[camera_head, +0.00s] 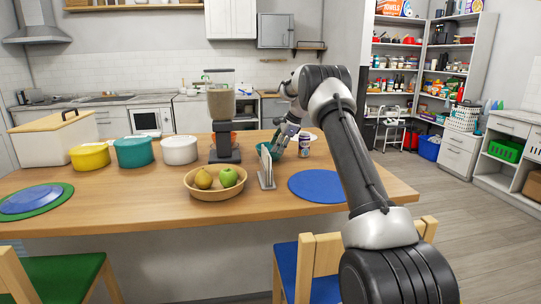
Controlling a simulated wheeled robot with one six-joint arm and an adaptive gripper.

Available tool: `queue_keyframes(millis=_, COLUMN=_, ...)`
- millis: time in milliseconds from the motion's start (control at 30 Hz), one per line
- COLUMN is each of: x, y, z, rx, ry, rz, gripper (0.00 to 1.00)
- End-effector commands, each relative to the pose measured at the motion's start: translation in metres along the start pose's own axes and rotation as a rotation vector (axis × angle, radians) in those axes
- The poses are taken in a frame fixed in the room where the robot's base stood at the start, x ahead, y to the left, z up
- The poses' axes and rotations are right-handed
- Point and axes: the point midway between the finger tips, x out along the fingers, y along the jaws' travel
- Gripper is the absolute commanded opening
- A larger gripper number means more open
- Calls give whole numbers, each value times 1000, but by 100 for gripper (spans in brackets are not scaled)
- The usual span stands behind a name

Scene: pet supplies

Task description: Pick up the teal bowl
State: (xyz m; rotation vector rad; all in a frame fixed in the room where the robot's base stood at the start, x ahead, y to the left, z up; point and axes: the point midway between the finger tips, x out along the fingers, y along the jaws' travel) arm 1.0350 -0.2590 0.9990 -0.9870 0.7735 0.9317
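A teal bowl (264,147) sits on the wooden table, partly hidden behind the napkin holder and my gripper. Only part of its rim and side shows. My gripper (278,146) points down at the bowl's right side, with its fingers at or very near the rim. The fingers are small and overlap the bowl, so I cannot tell whether they are open or shut on it. A larger teal container (134,152) stands at the left of the table.
A napkin holder (266,168) stands just in front of the bowl, and a can (304,145) stands to its right. A food dispenser (222,115) is to the left. A fruit basket (214,190) and blue placemat (318,186) lie nearer.

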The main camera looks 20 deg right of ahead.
Motion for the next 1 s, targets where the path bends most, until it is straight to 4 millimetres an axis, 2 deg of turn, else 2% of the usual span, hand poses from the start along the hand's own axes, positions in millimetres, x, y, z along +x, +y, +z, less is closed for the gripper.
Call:
queue_keyframes(millis=200, x=34, y=-3, z=-1, rx=-2, ry=0, rz=2, gripper=34)
queue_keyframes(millis=300, x=44, y=-4, z=-1, rx=-3, ry=0, rz=0, gripper=34)
queue_keyframes(millis=500, x=46, y=-4, z=-1, rx=-2, ry=1, rz=0, gripper=34)
queue_keyframes(millis=533, x=46, y=-4, z=-1, rx=-2, ry=1, rz=0, gripper=32)
queue_keyframes(millis=700, x=46, y=-4, z=-1, rx=-2, ry=1, rz=0, gripper=1)
queue_keyframes(millis=1000, x=45, y=-4, z=-1, rx=-3, ry=1, rz=-1, gripper=0)
